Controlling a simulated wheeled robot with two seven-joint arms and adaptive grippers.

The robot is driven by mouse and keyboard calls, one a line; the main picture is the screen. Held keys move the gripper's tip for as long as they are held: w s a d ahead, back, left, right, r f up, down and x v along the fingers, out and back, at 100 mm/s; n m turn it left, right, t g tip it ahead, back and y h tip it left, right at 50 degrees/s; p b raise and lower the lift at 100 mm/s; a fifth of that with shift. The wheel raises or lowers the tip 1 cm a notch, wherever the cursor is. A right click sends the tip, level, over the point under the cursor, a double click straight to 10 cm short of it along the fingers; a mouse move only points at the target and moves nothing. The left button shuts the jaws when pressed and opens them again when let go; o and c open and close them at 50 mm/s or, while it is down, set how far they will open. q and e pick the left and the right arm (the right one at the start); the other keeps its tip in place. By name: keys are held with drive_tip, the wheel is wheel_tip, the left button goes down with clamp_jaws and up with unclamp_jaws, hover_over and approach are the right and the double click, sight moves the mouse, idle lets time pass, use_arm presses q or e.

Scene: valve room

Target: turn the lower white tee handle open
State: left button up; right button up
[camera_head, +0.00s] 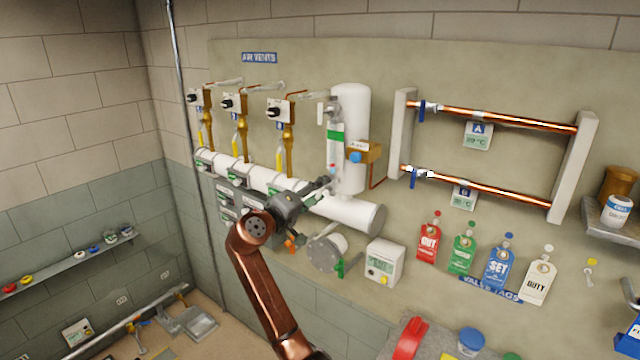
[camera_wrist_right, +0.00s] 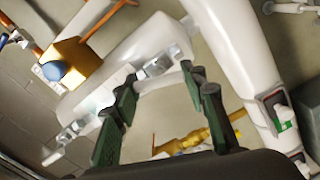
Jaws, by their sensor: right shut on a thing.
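The sight glass (camera_head: 335,145), with a green-marked label, stands upright in front of a white vertical cylinder (camera_head: 351,115). An upper white tee handle (camera_head: 321,113) is at its top left. My right gripper (camera_head: 325,187) is at the foot of the sight glass and hides most of the lower valve in the head view. In the right wrist view, the two dark green finger pads (camera_wrist_right: 158,84) stand on either side of the lower white tee handle (camera_wrist_right: 152,86), shut on it, beside the metal valve body (camera_wrist_right: 160,64). My left gripper is not in view.
A white header pipe (camera_head: 350,212) runs just below the gripper. A brass fitting with a blue knob (camera_head: 356,157) is close on the right. Brass vent lines with yellow handles (camera_head: 236,150) stand to the left. A grey flange (camera_head: 327,252) and a white box (camera_head: 384,262) sit lower.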

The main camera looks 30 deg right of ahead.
drive_tip(key=shift+n+p, duration=1.7)
drive_tip(key=shift+n, duration=0.5)
drive_tip(key=o, duration=1.2)
drive_tip(key=shift+w+f, duration=0.1)
drive_tip(key=v, duration=1.2)
